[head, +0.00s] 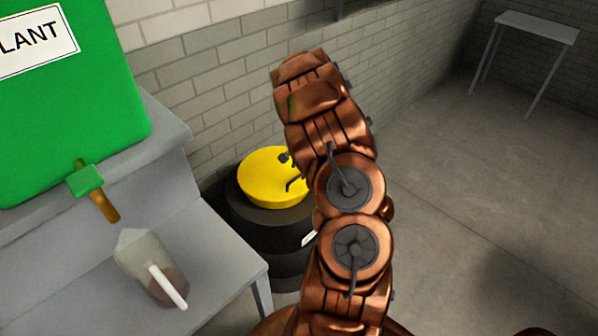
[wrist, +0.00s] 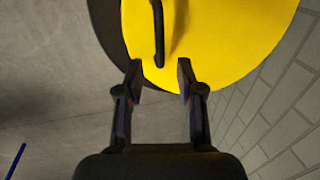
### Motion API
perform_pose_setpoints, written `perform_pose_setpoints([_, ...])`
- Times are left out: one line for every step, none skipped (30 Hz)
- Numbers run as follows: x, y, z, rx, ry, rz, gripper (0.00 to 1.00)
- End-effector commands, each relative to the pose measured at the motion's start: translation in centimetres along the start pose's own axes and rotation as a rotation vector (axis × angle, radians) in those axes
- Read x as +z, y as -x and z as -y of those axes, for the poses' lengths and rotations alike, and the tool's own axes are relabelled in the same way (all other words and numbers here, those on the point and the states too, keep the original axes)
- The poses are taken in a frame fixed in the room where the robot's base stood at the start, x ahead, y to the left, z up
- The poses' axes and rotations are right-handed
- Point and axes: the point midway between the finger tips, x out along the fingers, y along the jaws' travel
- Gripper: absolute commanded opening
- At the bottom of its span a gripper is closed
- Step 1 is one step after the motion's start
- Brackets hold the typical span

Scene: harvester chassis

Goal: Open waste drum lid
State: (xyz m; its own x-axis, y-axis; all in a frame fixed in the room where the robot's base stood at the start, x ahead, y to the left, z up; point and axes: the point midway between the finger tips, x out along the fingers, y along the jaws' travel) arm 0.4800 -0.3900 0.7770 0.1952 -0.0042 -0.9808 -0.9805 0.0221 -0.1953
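The waste drum (head: 265,222) is black and stands on the floor against the brick wall. Its round yellow lid (head: 262,180) lies flat on top, and my arm covers its right side in the head view. In the wrist view the lid (wrist: 235,45) fills the top, with a dark bar handle (wrist: 158,35) on it. My gripper (wrist: 160,72) is open, with its two fingertips apart at the lid's near edge. The handle's lower end lies between the fingertips in the picture; nothing is held. I cannot tell how far the fingertips are above the lid.
A grey bench (head: 225,270) stands left of the drum, with a clear jug (head: 145,262) on its lower step. A green tank (head: 70,90) with a tap (head: 92,185) stands on its upper level. The floor to the right is clear up to a small table (head: 535,25).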

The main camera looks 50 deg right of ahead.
Motion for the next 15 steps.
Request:
perform_pose_setpoints([0.0,-0.5,0.0,0.001,0.0,0.001,0.37])
perform_pose_setpoints([0.1,-0.9,0.0,0.001,0.0,0.001,0.37])
perform_pose_setpoints([0.1,-1.3,0.0,0.002,0.001,0.001,0.37])
perform_pose_setpoints([0.1,-1.6,0.0,0.002,0.001,0.001,0.37])
perform_pose_setpoints([0.1,-1.9,0.0,0.002,0.001,0.002,0.37])
perform_pose_setpoints([0.1,-2.2,0.0,0.002,0.0,0.003,0.37])
perform_pose_setpoints([0.1,-2.5,0.0,0.002,0.0,0.003,0.37])
perform_pose_setpoints([0.1,-2.7,0.0,0.002,0.0,0.004,0.37])
perform_pose_setpoints([0.1,-3.0,0.0,0.002,0.0,0.004,0.37])
perform_pose_setpoints([0.1,-3.2,0.0,0.002,0.0,0.003,0.37])
perform_pose_setpoints([0.1,-3.3,0.0,0.002,0.0,0.003,0.37])
perform_pose_setpoints([0.1,-3.5,0.0,0.002,0.0,0.002,0.37])
perform_pose_setpoints([0.1,-3.6,0.0,0.001,0.001,0.002,0.37])
perform_pose_setpoints([0.1,-3.6,0.0,0.001,0.001,0.001,0.37])
perform_pose_setpoints([0.1,-3.7,0.0,0.001,0.001,0.001,0.37])
